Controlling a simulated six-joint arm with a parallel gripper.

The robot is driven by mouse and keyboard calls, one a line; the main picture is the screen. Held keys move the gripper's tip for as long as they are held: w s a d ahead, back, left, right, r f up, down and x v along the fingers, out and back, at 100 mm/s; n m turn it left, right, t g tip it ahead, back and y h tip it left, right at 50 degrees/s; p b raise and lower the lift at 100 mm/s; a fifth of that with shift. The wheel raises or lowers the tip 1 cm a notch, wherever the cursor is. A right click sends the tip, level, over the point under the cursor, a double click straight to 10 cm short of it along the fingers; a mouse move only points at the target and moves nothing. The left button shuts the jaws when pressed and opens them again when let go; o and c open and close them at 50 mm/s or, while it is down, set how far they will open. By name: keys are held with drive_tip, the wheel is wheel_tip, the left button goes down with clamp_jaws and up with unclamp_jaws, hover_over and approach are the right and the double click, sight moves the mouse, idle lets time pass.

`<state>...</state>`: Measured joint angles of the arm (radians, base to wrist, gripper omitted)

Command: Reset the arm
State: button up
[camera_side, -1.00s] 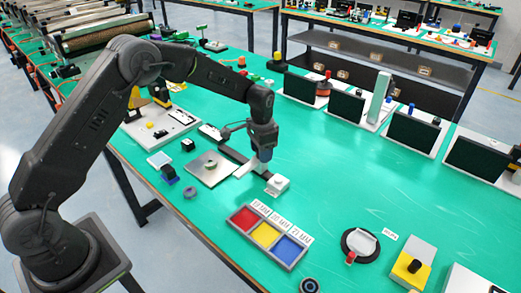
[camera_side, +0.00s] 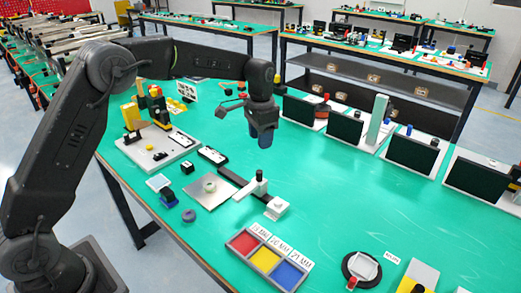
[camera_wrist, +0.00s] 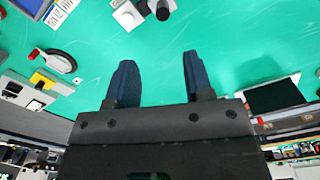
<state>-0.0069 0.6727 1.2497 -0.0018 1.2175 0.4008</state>
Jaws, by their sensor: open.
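My gripper (camera_side: 264,138) hangs above the green table (camera_side: 330,195), clear of everything on it, with its fingers pointing down. In the wrist view my gripper (camera_wrist: 156,82) shows two dark blue fingers spread apart with nothing between them. Below it on the table is a mini conveyor with a black belt strip (camera_side: 232,178) and a white block (camera_side: 275,207) at its front end.
A tray with red, yellow and blue compartments (camera_side: 247,244) sits at the table's front edge. Black-screened panels (camera_side: 345,127) line the far edge. A round black stand (camera_side: 362,267) is at front right. The right middle of the table is clear.

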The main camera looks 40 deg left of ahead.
drive_tip(key=shift+r, duration=0.45)
drive_tip(key=s+r+n+t, duration=0.2)
drive_tip(key=s+r+t, duration=0.1)
drive_tip(key=s+r, duration=0.95)
drive_tip(key=s+f+n+t, duration=0.1)
drive_tip(key=s+f, duration=0.1)
drive_tip(key=s, duration=0.8)
drive_tip(key=s+f+n+t, duration=0.1)
drive_tip(key=s+f, duration=0.1)
drive_tip(key=s, duration=0.8)
drive_tip(key=shift+s+d+n+t, duration=0.2)
drive_tip(key=shift+n+t, duration=0.1)
